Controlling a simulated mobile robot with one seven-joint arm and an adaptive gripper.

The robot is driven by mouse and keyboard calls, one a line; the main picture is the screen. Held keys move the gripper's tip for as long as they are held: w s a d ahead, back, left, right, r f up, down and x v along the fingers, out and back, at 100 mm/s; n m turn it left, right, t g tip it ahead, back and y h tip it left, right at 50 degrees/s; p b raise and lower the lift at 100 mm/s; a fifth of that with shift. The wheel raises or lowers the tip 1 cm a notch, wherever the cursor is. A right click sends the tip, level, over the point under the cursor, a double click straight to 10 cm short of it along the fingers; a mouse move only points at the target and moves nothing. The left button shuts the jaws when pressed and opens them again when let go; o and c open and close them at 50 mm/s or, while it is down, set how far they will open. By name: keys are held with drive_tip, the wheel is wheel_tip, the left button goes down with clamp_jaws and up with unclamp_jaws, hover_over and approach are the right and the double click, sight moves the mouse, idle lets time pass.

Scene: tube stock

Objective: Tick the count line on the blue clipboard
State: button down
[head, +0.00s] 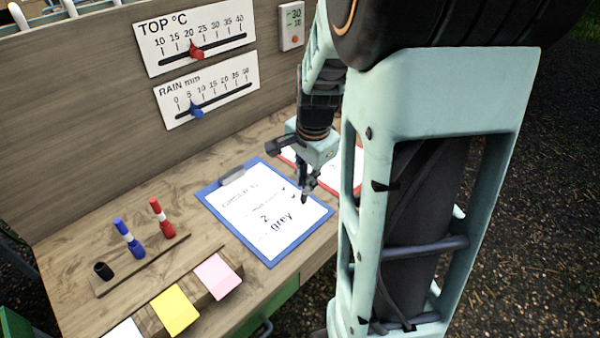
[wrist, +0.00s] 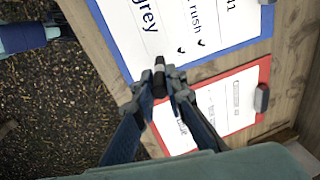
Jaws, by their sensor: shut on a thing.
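The blue clipboard (head: 301,241) lies on the bench in the head view, its white sheet printed with lines including "2" and "grey". Its blue edge also shows in the wrist view (wrist: 230,57). Two dark ticks (wrist: 190,46) stand near the sheet's right side, beside the upper lines. My gripper (head: 307,183) is over that right side, pointing down. It is shut on a dark marker with a pale band (wrist: 159,75). I cannot tell whether the marker's tip touches the paper.
A red clipboard (wrist: 252,75) lies beside the blue one. Pink (head: 217,276) and yellow (head: 175,309) notes lie in front. A panel with gauges (head: 195,45) stands behind.

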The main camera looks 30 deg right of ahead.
drive_tip(key=shift+f, duration=0.3)
idle(0.4)
drive_tip(key=shift+s+d, duration=0.2)
drive_tip(key=shift+d, duration=0.05)
idle(0.7)
drive_tip(key=shift+w+d, duration=0.15)
drive_tip(key=shift+w, duration=0.5)
idle(1.0)
drive_tip(key=shift+w+p+v, duration=0.15)
drive_tip(key=shift+p+v, duration=0.55)
drive_tip(key=shift+v, duration=0.05)
drive_tip(key=shift+w+p+v, duration=0.15)
drive_tip(key=shift+p+v, duration=0.5)
drive_tip(key=shift+v, duration=0.1)
